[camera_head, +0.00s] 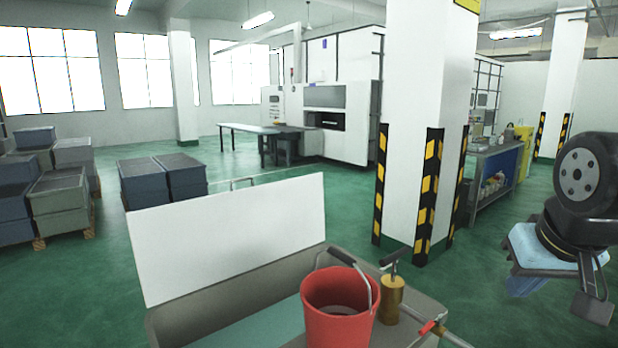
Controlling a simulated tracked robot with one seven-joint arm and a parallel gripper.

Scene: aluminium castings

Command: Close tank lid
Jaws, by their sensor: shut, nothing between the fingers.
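The tank (210,318) stands at the bottom of the view, a grey open box with a greenish inside, cut off by the lower edge. Its lid (230,240) is a flat white panel standing up, leaning back at the tank's far side, so the tank is open. My gripper (592,306) hangs at the right edge, below my dark wrist, to the right of the tank and apart from the lid. It is shut and empty.
A red bucket (338,315) with a black-gripped handle and a brass cylinder (391,300) with a T-handle stand at the tank's right side. A pillar (425,120) with yellow-black guards rises behind. Grey crates (160,178) stand at left.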

